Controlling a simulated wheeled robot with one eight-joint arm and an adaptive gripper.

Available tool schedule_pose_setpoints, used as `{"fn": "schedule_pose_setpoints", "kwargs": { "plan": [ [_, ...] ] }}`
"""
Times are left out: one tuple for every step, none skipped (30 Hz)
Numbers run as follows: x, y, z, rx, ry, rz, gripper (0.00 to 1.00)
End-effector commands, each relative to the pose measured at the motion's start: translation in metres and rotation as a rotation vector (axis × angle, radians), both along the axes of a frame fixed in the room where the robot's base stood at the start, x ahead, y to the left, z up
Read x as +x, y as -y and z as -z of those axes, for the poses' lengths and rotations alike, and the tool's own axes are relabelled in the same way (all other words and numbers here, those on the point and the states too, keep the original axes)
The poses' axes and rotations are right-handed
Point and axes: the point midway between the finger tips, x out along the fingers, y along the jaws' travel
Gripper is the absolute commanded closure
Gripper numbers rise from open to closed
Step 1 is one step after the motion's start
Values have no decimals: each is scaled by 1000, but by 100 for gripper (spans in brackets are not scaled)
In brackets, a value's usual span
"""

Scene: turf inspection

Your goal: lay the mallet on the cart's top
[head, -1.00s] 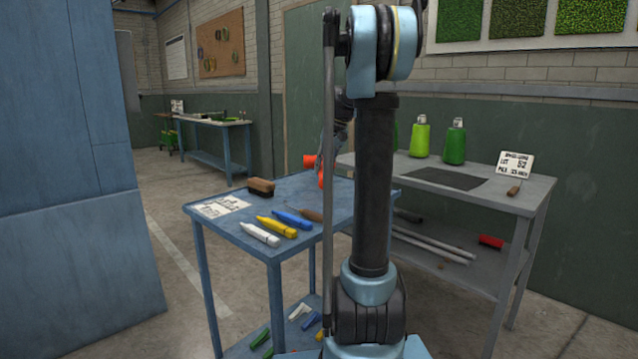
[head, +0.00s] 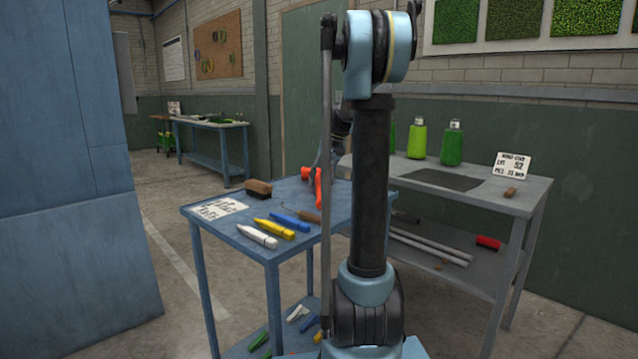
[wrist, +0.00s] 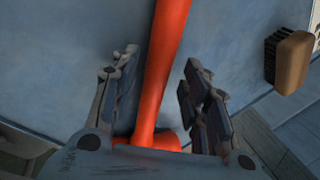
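The orange mallet (head: 318,188) is at the far right part of the blue cart's top (head: 288,196), partly hidden behind my arm. In the wrist view, the mallet's orange handle (wrist: 166,55) runs up between my fingers, and its wider end is partly covered by my gripper's palm. It appears to lie on the blue surface (wrist: 60,55). My gripper (wrist: 161,62) is open around the mallet, with a gap on each side of the handle. In the head view my gripper is mostly hidden behind my arm.
A brush (head: 258,188), a paper sheet (head: 216,211), and white (head: 257,236), yellow (head: 275,229) and blue (head: 291,221) tools share the cart's top. The brush also shows in the wrist view (wrist: 291,62). A grey bench (head: 520,196) with green bottles stands behind at right.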

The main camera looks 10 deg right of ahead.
Motion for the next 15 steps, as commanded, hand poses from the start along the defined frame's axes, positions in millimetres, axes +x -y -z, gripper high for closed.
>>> {"fn": "schedule_pose_setpoints", "kwargs": {
  "plan": [
    [0,0,0,0,0,0,58],
    [0,0,0,0,0,0,58],
    [0,0,0,0,0,0,58],
    [0,0,-1,0,0,0,58],
    [0,0,-2,0,0,0,58],
    [0,1,-4,0,0,0,58],
    [0,2,-6,0,0,0,58],
    [0,3,-9,0,0,1,58],
    [-1,4,-13,0,1,1,58],
    [-1,5,-17,0,1,1,58],
    [-1,7,-21,0,1,1,58],
    [-2,9,-28,0,1,1,58],
    [-2,10,-33,0,1,1,58],
    [-2,12,-39,0,1,0,58],
    [-2,15,-47,0,1,0,58]
  ]
}}
